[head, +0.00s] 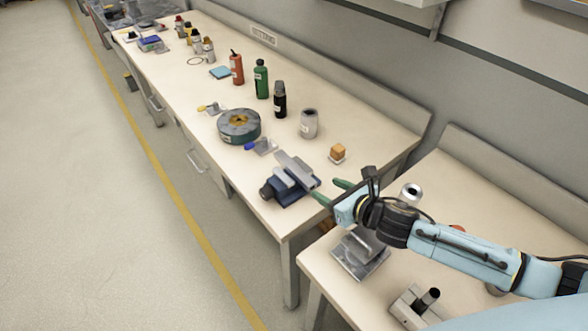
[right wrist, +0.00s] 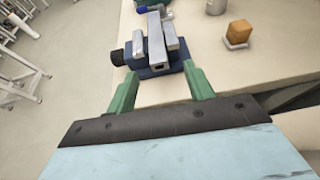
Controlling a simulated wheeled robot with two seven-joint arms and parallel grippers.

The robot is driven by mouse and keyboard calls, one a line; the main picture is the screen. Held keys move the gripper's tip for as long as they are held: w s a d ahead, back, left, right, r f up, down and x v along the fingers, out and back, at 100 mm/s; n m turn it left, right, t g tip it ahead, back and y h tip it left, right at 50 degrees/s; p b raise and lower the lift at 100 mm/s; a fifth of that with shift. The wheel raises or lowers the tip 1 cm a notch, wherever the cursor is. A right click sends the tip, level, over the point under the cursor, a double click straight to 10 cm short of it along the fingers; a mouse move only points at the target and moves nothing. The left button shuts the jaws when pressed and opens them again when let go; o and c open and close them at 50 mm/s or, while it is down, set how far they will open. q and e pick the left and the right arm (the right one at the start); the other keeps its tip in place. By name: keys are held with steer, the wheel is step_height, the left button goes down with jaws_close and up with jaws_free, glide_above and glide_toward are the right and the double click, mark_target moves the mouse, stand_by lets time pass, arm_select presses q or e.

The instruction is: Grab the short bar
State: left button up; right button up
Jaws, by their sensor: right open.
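A short grey metal bar (head: 298,169) lies across a dark blue vise (head: 290,199) near the front right end of the long bench. In the right wrist view the bar (right wrist: 157,42) sits between the light grey jaws of the vise (right wrist: 150,71), its near end facing me. My right gripper (head: 332,191) is open, its two green fingers apart. It is beside the vise, on the right. In the right wrist view the open fingers (right wrist: 160,88) point at the vise and bar, with nothing between the tips. My left gripper is not in view.
An orange-brown block (head: 338,152) stands right of the bar. A round dark green-grey part (head: 239,125), a grey jar (head: 309,124) and several bottles stand farther back. A metal plate with a handle (head: 361,252) is on the nearer bench, below my right arm.

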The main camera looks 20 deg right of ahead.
mark_target(313, 185)
steer(key=shift+s+f+b+x, duration=0.1)
steer(key=shift+f+b+x, duration=0.1)
steer(key=shift+x, duration=1.35)
steer(key=shift+s+f+b+x, duration=0.1)
steer(key=shift+f+b+x, duration=0.05)
steer(key=shift+x, duration=1.4)
steer(key=shift+a, duration=0.15)
steer(key=c, duration=1.1)
